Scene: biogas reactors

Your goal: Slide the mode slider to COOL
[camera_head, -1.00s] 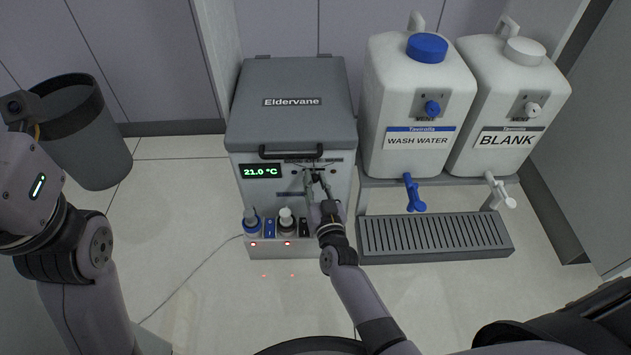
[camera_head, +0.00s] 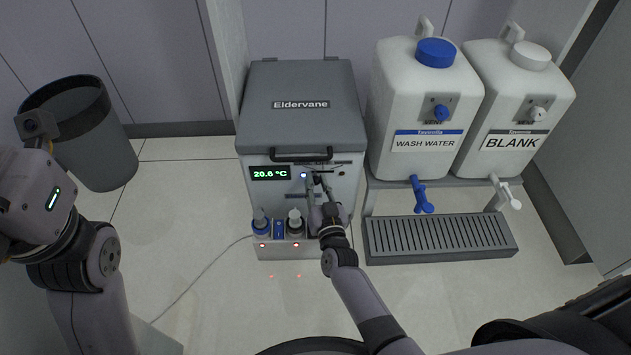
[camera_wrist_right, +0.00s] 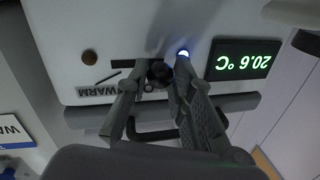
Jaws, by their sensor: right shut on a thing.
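The Eldervane unit (camera_head: 298,105) is a grey-lidded white box whose front display (camera_head: 270,173) reads 20.6 °C. My right gripper (camera_head: 317,180) is at the front panel, right of the display. In the right wrist view, which shows the panel upside down, its fingers are shut on the dark round slider knob (camera_wrist_right: 160,73). The WARM label (camera_wrist_right: 95,92) is readable; the COOL label is hidden. My left arm shows at left, but its fingers are out of view.
A black handle bar (camera_head: 301,155) runs above the panel, close to my right gripper. Small bottles (camera_head: 261,222) stand on the unit's lower ledge. WASH WATER (camera_head: 424,110) and BLANK (camera_head: 515,105) containers stand right, above a drip tray (camera_head: 440,258). A grey bin (camera_head: 100,150) is at left.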

